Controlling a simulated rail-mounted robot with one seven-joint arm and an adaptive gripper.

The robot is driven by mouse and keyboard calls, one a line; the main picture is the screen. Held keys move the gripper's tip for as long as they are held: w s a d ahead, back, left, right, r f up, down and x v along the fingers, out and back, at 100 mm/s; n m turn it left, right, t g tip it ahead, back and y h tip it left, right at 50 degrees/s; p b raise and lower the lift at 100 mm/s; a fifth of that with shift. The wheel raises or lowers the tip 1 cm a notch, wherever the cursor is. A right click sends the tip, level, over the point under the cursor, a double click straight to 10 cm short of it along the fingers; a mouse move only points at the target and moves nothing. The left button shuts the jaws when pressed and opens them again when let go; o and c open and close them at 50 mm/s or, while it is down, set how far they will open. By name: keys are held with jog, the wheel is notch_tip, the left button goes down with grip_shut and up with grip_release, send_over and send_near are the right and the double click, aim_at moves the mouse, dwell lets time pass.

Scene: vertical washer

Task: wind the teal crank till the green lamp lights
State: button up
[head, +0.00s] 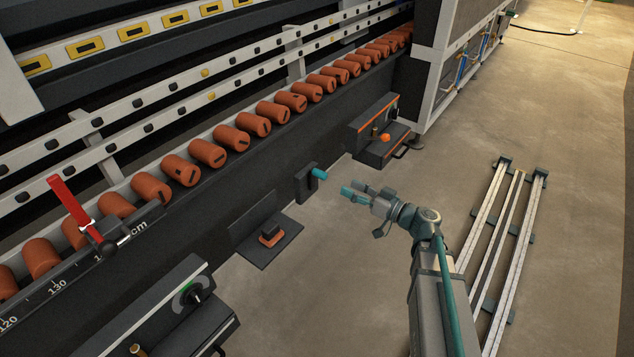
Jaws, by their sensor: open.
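The teal crank (319,173) shows as a short teal handle on a dark block (305,183), low on the front of the washer. My gripper (353,189) is open and empty. It is a little to the right of and below the crank handle in the picture, with its teal fingertips pointing toward it. A gap shows between the fingertips and the handle. I cannot make out a lit green lamp.
Orange rollers (232,137) line the conveyor above the crank. A control box with an orange knob (384,138) stands behind. A dial box (190,296) and a red lever (71,203) are at left. Rails (487,220) lie on the floor at right.

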aim_at(327, 177)
jog(key=b+x, duration=0.2)
jog(key=x, duration=0.8)
jog(key=shift+w+a, duration=0.2)
jog(key=shift+a, duration=0.15)
grip_shut()
